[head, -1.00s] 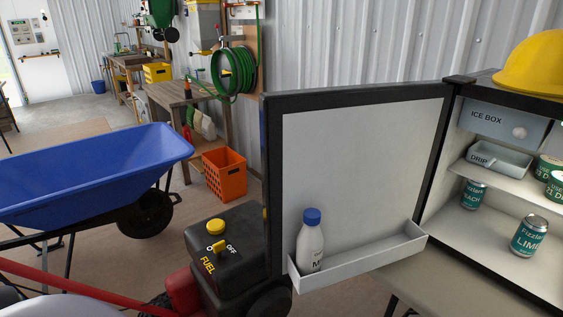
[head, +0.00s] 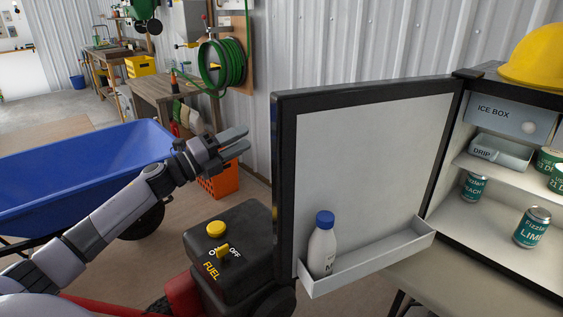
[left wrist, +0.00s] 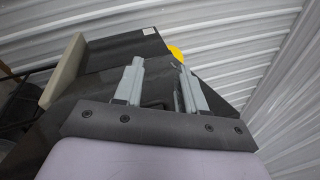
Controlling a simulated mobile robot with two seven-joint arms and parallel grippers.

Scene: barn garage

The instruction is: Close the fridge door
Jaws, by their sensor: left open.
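The fridge door (head: 375,150) stands wide open in the head view, its pale inner face toward me and its hinge side at the right. A door shelf (head: 370,256) holds a white bottle with a blue cap (head: 321,245). The fridge body (head: 500,70) is at the right, its shelves exposed. My left gripper (head: 240,142) is open and empty, left of the door's free edge and apart from it. In the left wrist view its two fingers (left wrist: 158,85) point toward a dark panel, probably the door's outer side. My right gripper is not in view.
A black and red fuel machine (head: 232,245) stands below the door's free edge. A blue wheelbarrow (head: 80,170) is at the left and an orange crate (head: 222,182) behind my gripper. Cans (head: 531,227) stand inside the fridge; a yellow hard hat (head: 535,62) sits on top.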

